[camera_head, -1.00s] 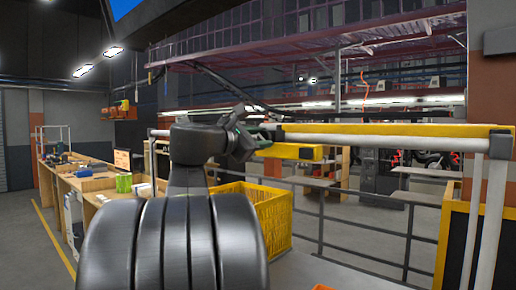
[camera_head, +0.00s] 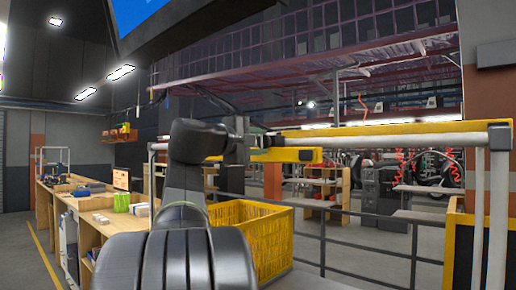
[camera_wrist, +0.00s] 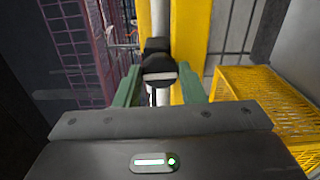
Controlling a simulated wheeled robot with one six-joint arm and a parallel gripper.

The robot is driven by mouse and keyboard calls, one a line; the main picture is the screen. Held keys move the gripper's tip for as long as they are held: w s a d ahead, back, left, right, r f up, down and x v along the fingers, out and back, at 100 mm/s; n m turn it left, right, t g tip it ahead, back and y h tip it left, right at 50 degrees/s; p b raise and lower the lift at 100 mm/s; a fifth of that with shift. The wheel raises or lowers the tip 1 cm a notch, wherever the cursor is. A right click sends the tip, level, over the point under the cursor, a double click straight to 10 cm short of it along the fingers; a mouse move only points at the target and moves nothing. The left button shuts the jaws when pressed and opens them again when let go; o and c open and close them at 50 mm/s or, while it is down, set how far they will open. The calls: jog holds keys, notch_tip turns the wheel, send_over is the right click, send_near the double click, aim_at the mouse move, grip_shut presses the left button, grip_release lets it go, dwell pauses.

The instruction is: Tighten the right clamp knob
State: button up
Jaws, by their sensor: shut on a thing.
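A dark clamp knob (camera_wrist: 158,66) with a pale lower face sits between my gripper's green fingers in the wrist view, in front of a rail and a yellow beam. My gripper (camera_wrist: 160,84) is shut on it. In the head view my gripper (camera_head: 256,143) is at the left part of the long yellow beam (camera_head: 400,128) and the pale rail (camera_head: 390,140). The knob is hidden there by my gripper and wrist. A shorter yellow bar (camera_head: 290,155) lies just under the rail, right of my gripper.
A yellow crate (camera_head: 270,240) stands below my arm. A dark railing (camera_head: 365,238) runs to its right. A long workbench (camera_head: 95,203) with small items is on the left. A pale post (camera_head: 499,220) stands at the right end of the rail.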

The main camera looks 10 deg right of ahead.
jog(key=shift+m, duration=0.4)
jog(key=o, duration=1)
jog(key=b+v, duration=0.1)
jog(key=v, duration=1.3)
jog(key=shift+b, duration=0.4)
jog(key=shift+w+d, duration=0.1)
jog(key=shift+d, duration=0.1)
jog(key=p+x, duration=0.1)
jog(key=x, duration=1.2)
jog(key=shift+w+d+p, duration=0.2)
jog(key=shift+p, duration=0.1)
